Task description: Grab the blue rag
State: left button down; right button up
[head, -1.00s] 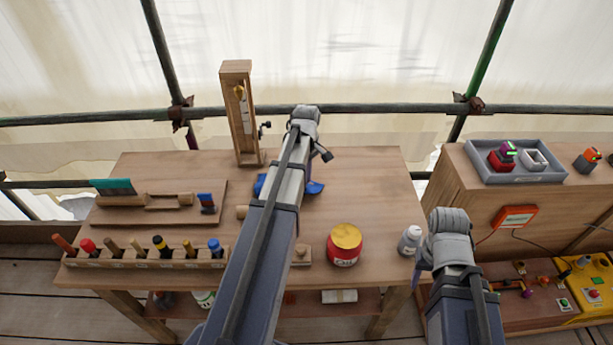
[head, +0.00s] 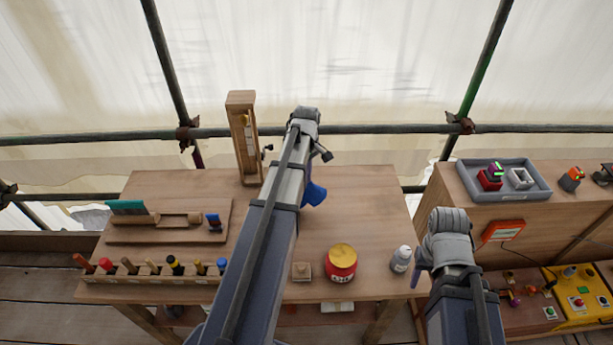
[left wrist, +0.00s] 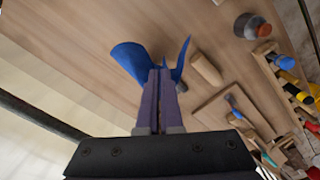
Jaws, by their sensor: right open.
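The blue rag (head: 314,193) hangs beside my left forearm over the workbench in the head view, partly covered by that arm. In the left wrist view the rag (left wrist: 130,60) is pinched between the fingertips of my left gripper (left wrist: 158,78), with folds spreading to both sides. The left fingers are close together on it. The rag appears clear of the bench top. My right gripper (head: 418,278) is open and empty near the bench's right edge, mostly hidden by its own arm.
The workbench (head: 370,210) holds a wooden upright frame (head: 243,140), a tool rack (head: 150,275), a red pot with a yellow lid (head: 341,262) and a white bottle (head: 401,259). A grey tray (head: 505,190) stands on the right cabinet.

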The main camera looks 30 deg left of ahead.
notch_tip(320, 180, up, 6)
jog(key=p, duration=0.4)
jog(key=shift+p, duration=0.4)
jog(key=shift+r, duration=0.1)
